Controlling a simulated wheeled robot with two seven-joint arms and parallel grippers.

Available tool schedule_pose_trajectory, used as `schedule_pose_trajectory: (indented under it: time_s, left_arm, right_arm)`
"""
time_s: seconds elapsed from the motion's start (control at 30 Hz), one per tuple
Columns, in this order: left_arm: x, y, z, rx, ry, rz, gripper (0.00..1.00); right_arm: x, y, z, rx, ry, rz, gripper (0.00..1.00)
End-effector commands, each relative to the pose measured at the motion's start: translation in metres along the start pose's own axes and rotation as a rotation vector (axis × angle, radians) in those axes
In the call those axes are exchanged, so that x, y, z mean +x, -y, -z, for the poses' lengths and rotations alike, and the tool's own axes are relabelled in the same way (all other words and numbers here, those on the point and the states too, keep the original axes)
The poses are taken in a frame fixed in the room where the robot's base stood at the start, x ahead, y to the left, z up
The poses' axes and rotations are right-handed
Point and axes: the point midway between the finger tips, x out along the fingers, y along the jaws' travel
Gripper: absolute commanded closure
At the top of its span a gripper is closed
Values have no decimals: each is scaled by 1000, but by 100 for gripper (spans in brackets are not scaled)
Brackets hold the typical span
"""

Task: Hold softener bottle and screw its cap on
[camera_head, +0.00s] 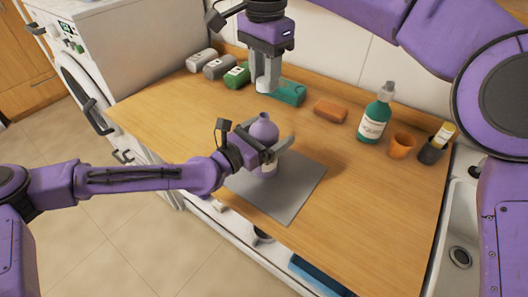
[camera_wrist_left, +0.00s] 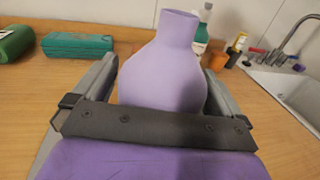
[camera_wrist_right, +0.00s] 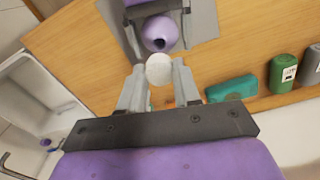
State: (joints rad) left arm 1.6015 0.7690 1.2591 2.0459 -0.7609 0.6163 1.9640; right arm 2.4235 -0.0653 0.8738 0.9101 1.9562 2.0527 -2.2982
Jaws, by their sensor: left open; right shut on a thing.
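The purple softener bottle (camera_head: 264,132) stands upright on a grey mat (camera_head: 298,196) on the counter. My left gripper (camera_head: 279,150) is open, with its fingers on either side of the bottle; in the left wrist view the bottle (camera_wrist_left: 165,70) sits between the fingers with visible gaps. The bottle's neck is bare, and its open mouth (camera_wrist_right: 159,44) shows in the right wrist view. My right gripper (camera_head: 267,88) is above and behind the bottle, shut on a round white cap (camera_wrist_right: 159,68). The cap is hard to make out in the head view.
A green pump bottle (camera_head: 375,118), an orange cup (camera_head: 402,145) and a dark holder (camera_head: 431,152) stand at right beside the sink (camera_head: 463,220).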

Motion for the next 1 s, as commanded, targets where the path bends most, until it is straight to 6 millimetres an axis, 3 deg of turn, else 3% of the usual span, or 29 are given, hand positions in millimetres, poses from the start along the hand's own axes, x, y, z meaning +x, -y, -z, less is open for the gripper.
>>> schedule_pose_trajectory:
  time_s: [0.13,0.3,0.37,0.47,0.73,1.0]
  left_arm:
    - [0,0,0,0,0,0,3]
    - [0,0,0,0,0,0,59]
    - [0,0,0,0,0,0,76]
    - [0,0,0,0,-1,0,76]
    - [-1,0,0,0,-1,0,76]
    - [-1,0,1,0,-1,0,76]
  right_arm:
    - [0,0,0,0,0,0,96]
    - [0,0,0,0,0,0,96]
    - [0,0,0,0,0,0,96]
    - [5,0,0,0,0,-2,96]
    - [45,-1,0,-2,1,-2,96]
    - [50,-1,0,0,-2,2,96]
